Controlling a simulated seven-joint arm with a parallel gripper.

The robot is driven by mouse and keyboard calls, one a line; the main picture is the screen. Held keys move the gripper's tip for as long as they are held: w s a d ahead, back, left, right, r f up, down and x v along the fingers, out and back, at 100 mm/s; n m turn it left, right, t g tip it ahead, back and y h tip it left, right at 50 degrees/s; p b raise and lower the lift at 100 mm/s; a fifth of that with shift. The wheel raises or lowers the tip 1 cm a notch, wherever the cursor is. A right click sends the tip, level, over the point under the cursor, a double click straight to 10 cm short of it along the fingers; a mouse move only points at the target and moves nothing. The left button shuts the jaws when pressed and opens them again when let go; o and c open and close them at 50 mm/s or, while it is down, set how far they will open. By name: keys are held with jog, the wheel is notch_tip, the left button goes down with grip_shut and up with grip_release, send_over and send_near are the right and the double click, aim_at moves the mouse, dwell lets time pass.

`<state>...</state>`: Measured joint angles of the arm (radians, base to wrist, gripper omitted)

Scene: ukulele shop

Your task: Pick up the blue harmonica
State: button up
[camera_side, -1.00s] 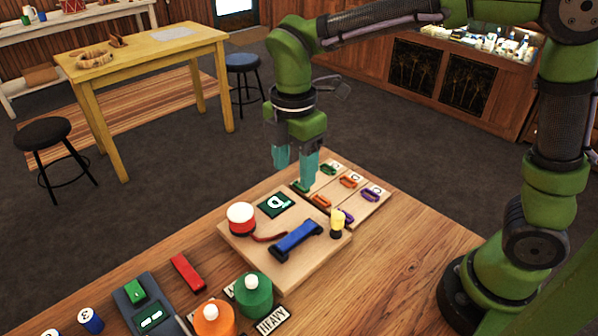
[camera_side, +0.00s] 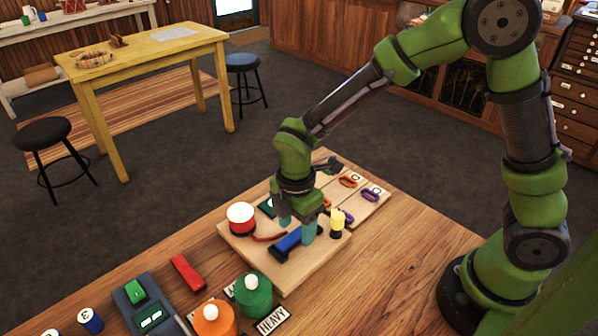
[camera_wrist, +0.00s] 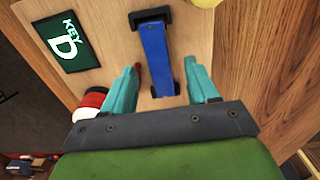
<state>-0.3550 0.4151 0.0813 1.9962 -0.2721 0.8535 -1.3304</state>
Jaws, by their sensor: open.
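The blue harmonica (camera_side: 286,244), a long blue bar with black ends, lies on the light wooden board (camera_side: 279,280). It also shows in the wrist view (camera_wrist: 154,58), running lengthwise between the fingers. My gripper (camera_side: 297,229) is low over the board with its teal fingers apart. In the wrist view my gripper (camera_wrist: 160,70) has one finger on each side of the blue bar, with gaps at both sides. The near finger hides part of the bar in the side view. I cannot tell how far the tips are above the board.
A red and white drum-like piece (camera_side: 241,217) and a yellow piece (camera_side: 337,222) stand on the board near my fingers. A dark KEY D card (camera_wrist: 67,42) lies there too. Orange (camera_side: 213,318) and green (camera_side: 254,294) weights stand in front.

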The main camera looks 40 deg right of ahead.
jog(key=shift+f, duration=0.85)
jog(key=shift+c, duration=0.3)
grip_shut()
